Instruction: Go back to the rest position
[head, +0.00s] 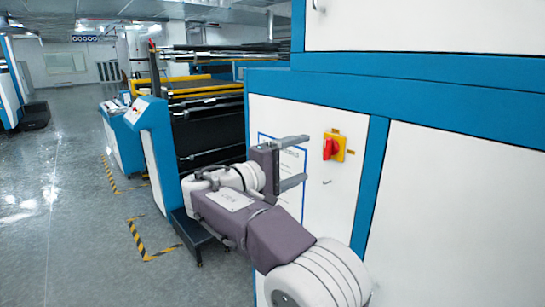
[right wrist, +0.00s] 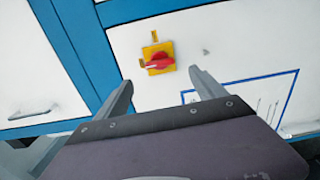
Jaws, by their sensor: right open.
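My right gripper (head: 293,162) is raised in front of the white cabinet panel, to the left of a red rotary switch (head: 329,148) on a yellow plate (head: 340,155). Its two fingers are apart with nothing between them. In the right wrist view, the open fingers of my right gripper (right wrist: 160,90) point towards the panel. The red switch (right wrist: 158,62) on its yellow plate shows just beyond and between the fingertips, apart from them. My left gripper is not in view.
The blue and white cabinet (head: 445,190) fills the right side. A laminating machine with dark rollers (head: 210,130) stands behind my arm. A blue and white console (head: 150,135) stands left of it. Grey floor with yellow-black tape (head: 145,250) is open at left.

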